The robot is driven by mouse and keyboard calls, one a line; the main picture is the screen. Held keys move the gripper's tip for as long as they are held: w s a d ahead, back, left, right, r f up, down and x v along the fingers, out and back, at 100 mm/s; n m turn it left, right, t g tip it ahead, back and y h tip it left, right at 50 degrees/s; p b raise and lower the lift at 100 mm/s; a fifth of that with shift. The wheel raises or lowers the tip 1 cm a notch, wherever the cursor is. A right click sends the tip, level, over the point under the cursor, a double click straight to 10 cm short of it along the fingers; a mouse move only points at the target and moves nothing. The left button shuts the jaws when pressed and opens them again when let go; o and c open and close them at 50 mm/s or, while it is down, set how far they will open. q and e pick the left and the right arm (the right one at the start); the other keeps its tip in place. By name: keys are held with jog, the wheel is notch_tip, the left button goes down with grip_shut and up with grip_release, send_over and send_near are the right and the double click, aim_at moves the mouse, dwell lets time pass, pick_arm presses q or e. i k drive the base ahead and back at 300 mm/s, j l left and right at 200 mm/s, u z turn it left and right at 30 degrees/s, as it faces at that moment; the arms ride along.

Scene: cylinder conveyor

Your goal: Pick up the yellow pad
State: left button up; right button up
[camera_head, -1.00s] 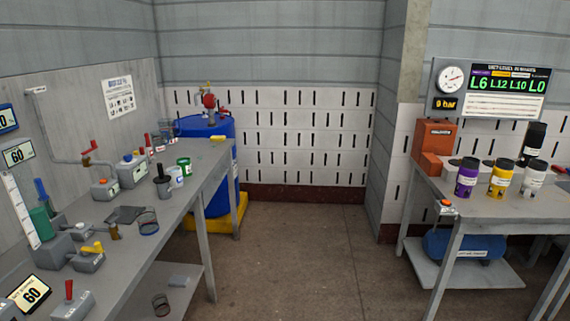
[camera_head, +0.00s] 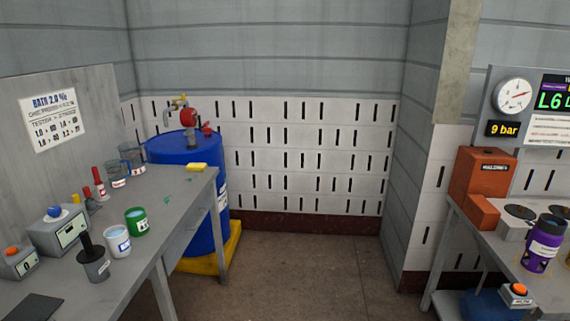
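The yellow pad (camera_head: 197,167) is a small flat block. It lies on the far right corner of the left grey bench (camera_head: 187,190), in front of the blue drum (camera_head: 185,148). Nothing covers it. Neither of my grippers is in the head view, so I cannot see their state.
A green cup (camera_head: 136,221), a white cup (camera_head: 117,241) and a grey pot (camera_head: 93,262) stand nearer on the left bench. Bottles and glass jars line its back. A right bench holds an orange box (camera_head: 481,178) and a purple container (camera_head: 542,243). The floor (camera_head: 300,275) between the benches is clear.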

aim_at(191, 166)
jog(key=i+u, duration=0.2)
jog(key=i, duration=0.35)
jog(key=i+l+u, duration=0.2)
jog(key=i, duration=0.35)
jog(key=i+l+u, duration=0.2)
jog(key=i, duration=0.3)
